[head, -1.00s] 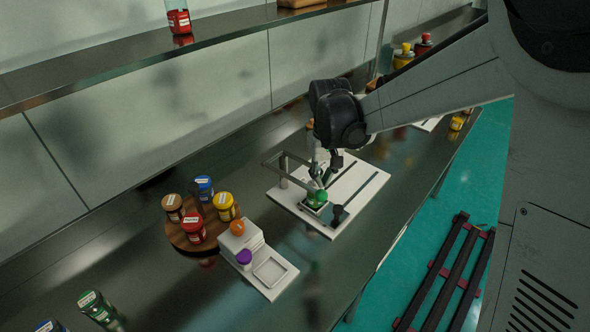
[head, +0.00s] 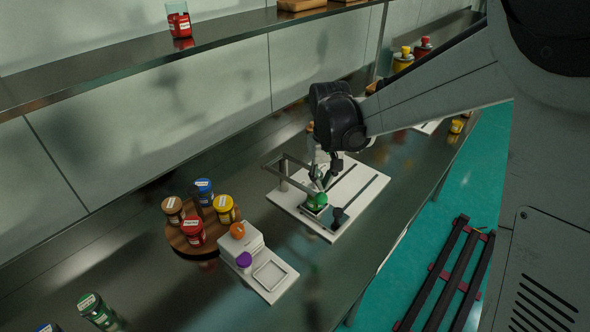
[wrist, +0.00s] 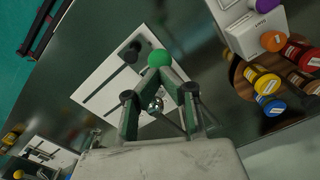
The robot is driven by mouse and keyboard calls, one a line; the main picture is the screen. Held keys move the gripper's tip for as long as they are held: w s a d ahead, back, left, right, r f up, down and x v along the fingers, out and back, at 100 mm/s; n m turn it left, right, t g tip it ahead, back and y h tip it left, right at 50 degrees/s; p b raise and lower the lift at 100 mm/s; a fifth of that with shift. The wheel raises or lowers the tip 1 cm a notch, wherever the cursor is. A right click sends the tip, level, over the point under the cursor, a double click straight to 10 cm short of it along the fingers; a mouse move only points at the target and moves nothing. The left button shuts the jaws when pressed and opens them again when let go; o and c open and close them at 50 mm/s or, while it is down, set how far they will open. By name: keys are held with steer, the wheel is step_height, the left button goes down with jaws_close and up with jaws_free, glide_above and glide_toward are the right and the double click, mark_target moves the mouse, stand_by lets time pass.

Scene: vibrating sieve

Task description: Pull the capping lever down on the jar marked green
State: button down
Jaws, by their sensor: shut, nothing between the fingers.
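The jar marked green shows its green top (head: 316,200) on a white capping board (head: 345,195); the green round top also shows in the wrist view (wrist: 160,60). A grey lever frame (head: 285,160) rises from the board's left part and reaches toward the jar. My gripper (head: 322,182) is shut and empty, just above the green top and close to the frame's bar. In the wrist view my gripper's fingers (wrist: 158,104) sit in front of the board, and a thin bar passes beside them. I cannot tell whether the fingers touch the lever.
A round wooden tray (head: 187,240) with several lidded jars stands to the left. A dark knob (head: 340,217) stands on the board right of the jar. A shelf (head: 130,60) runs along the wall.

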mark_target(322, 194)
steer(key=shift+f, duration=0.15)
steer(key=shift+f+b, duration=2)
steer(key=shift+f, duration=0.3)
steer(key=shift+r+p, duration=2.2)
steer(key=shift+r, duration=1.9)
